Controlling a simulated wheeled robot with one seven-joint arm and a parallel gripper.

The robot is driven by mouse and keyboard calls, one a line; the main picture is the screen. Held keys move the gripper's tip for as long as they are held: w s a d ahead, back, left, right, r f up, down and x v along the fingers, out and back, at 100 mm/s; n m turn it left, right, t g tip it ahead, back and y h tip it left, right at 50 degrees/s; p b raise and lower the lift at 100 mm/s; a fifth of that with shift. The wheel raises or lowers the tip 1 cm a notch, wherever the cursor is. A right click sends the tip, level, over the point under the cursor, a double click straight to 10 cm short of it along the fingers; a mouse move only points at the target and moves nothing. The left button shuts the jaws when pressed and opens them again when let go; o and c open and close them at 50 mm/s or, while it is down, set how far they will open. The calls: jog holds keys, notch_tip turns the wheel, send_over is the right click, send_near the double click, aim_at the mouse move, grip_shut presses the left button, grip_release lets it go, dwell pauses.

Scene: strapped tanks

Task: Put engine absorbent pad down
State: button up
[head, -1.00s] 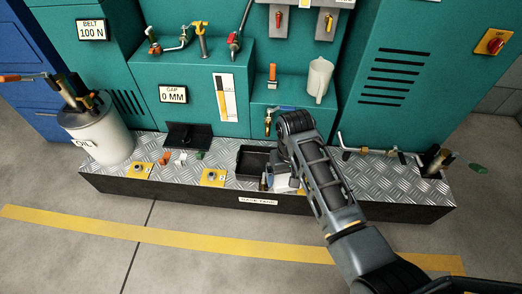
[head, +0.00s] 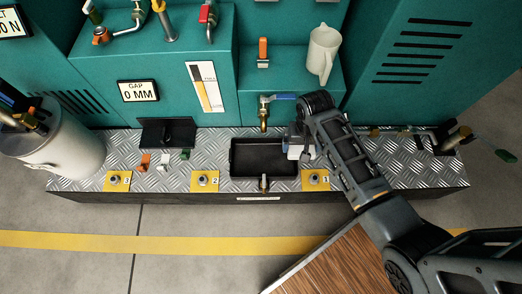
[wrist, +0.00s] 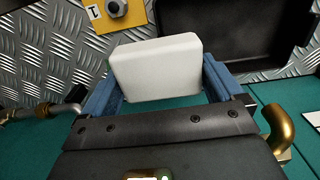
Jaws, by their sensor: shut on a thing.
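The engine absorbent pad is a white block with rounded edges (wrist: 157,68). It sits between the two blue fingers of my gripper (wrist: 158,78) in the wrist view, with a finger against each side. In the head view, my gripper (head: 300,148) is beside the right end of the black tray (head: 236,176), and only a small pale part of the pad (head: 294,152) shows. In the wrist view the pad is near the black tray (wrist: 205,15). I cannot tell its height above the surface.
The tray stands on a metal tread-plate ledge (head: 75,180). A brass tap (head: 263,118) with a blue lever is above it. Yellow plates with bolts (head: 205,180) line the ledge's front. A white oil drum (head: 65,150) is at left. A brown wooden surface (head: 345,270) is at the bottom.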

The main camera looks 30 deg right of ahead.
jog(key=b, duration=0.5)
send_over(264, 159)
notch_tip(264, 159, down, 7)
jog(key=shift+a+f, duration=0.1)
jog(key=shift+a, duration=0.05)
jog(key=shift+f+b, duration=1.3)
jog(key=shift+f, duration=0.6)
jog(key=shift+f, duration=0.15)
jog(key=o, duration=0.7)
jog(key=shift+o, duration=0.2)
notch_tip(264, 159, up, 12)
jog(key=p, duration=0.5)
jog(key=shift+r, duration=0.2)
